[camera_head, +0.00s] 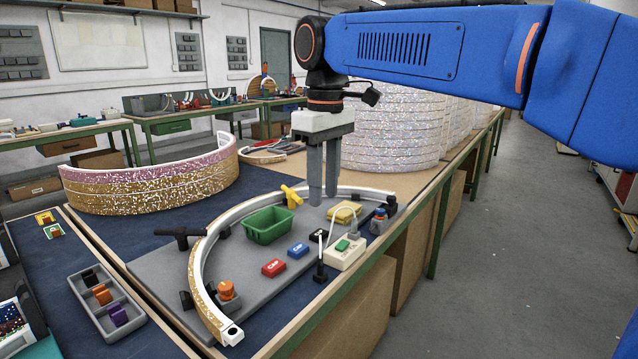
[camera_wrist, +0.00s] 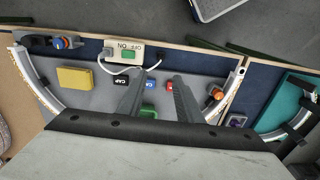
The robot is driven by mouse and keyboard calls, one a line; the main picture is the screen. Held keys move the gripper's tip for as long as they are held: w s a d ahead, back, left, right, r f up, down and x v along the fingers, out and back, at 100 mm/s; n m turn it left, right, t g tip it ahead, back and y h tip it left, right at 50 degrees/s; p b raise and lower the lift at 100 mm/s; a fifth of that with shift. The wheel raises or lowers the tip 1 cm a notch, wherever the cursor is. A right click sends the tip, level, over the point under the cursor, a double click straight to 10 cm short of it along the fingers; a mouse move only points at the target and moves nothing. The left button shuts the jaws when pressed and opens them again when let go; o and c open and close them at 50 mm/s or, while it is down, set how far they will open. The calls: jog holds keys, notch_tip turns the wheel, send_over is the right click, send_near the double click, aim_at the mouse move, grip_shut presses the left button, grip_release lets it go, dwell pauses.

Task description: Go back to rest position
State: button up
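My gripper (camera_head: 323,198) points straight down above the grey board (camera_head: 165,272), with its blue arm reaching in from the right. In the wrist view my gripper (camera_wrist: 160,77) has two grey fingers apart with nothing between them. The fingertips are near the green bin (camera_head: 268,226) and the yellow block (camera_head: 345,212) in the picture; their exact height above the board is hard to tell.
A curved glittery strip (camera_head: 205,262) arcs around the board. A switch box (camera_head: 345,253) with a cable, a red cap (camera_head: 273,268) and a blue cap (camera_head: 298,250) lie inside it. Tall stacked glitter arcs (camera_head: 392,130) stand behind my gripper. Open floor (camera_head: 490,260) lies right.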

jog(key=s+d+f+m+t, duration=0.2)
jog(key=s+d+f+m, duration=0.3)
jog(key=s+d+f, duration=0.5)
jog(key=s+d+f+m+t, duration=0.2)
jog(key=s+d+f+m, duration=0.3)
jog(key=s+d+f, duration=0.5)
jog(key=d+f, duration=0.4)
jog(key=d, duration=0.2)
jog(key=shift+s+d+f+t, duration=0.2)
jog(key=shift+f+t, duration=0.1)
jog(key=shift+f, duration=0.1)
